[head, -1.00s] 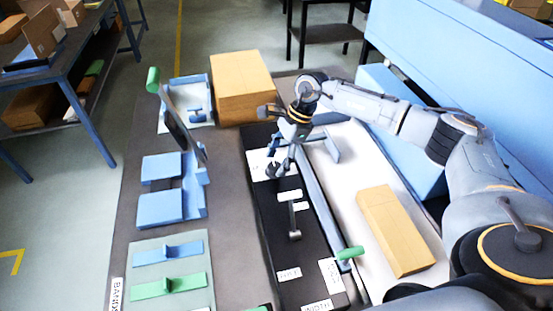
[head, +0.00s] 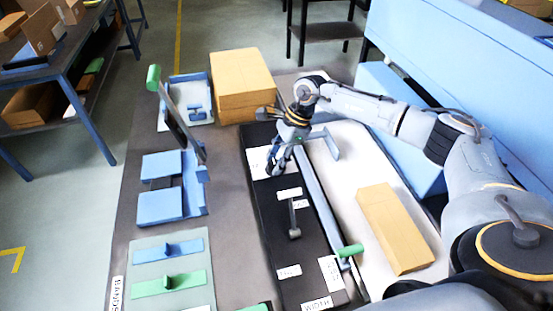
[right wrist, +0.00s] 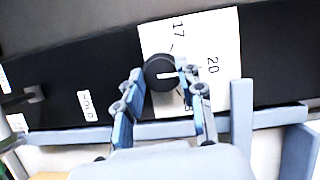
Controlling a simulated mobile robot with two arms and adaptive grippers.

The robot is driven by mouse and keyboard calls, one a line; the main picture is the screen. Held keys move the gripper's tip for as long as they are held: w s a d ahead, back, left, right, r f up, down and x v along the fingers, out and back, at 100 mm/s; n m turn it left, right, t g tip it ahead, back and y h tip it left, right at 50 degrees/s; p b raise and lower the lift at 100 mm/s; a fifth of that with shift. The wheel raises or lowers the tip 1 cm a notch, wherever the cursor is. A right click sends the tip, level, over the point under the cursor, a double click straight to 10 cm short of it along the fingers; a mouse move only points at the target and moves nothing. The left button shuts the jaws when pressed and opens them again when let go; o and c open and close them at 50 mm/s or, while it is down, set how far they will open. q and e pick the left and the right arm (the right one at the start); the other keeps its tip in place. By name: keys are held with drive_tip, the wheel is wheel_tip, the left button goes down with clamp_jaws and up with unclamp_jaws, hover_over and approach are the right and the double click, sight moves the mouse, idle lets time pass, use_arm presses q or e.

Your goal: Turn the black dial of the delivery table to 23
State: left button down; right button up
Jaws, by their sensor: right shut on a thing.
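The black dial (right wrist: 160,70) has a white pointer mark and sits on a white scale card (right wrist: 218,42), where 17 and 20 can be read. The mark points towards the right side in the right wrist view, nearer the 20 than the 17. I cannot read a 23. My right gripper (right wrist: 163,82) is shut on the dial, one finger on each side of it. In the head view the right gripper (head: 281,164) points down at the far end of the black panel (head: 265,210) and mostly hides the dial. My left gripper is not in view.
A small lever (head: 294,220) stands on the panel near the dial. A blue rail with a green handle (head: 350,251) runs along the panel's right side. A cardboard box (head: 395,228) lies on the white bed, and another box (head: 242,85) stands behind the panel.

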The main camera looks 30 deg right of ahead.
drive_tip(key=m+t, duration=0.1)
drive_tip(key=m, duration=0.2)
drive_tip(key=m+t+h, duration=0.1)
drive_tip(key=m, duration=0.1)
drive_tip(key=shift+s+a+f+m+b, duration=0.1)
drive_tip(key=shift+s+m+b, duration=0.1)
drive_tip(key=shift+m+b, duration=0.2)
drive_tip(key=m+t+h+b, duration=0.1)
drive_tip(key=m, duration=0.2)
drive_tip(key=shift+a+m+h+b, duration=0.1)
drive_tip(key=shift+m+h+b, duration=0.4)
drive_tip(key=shift+m, duration=0.8)
drive_tip(key=o, duration=1.2)
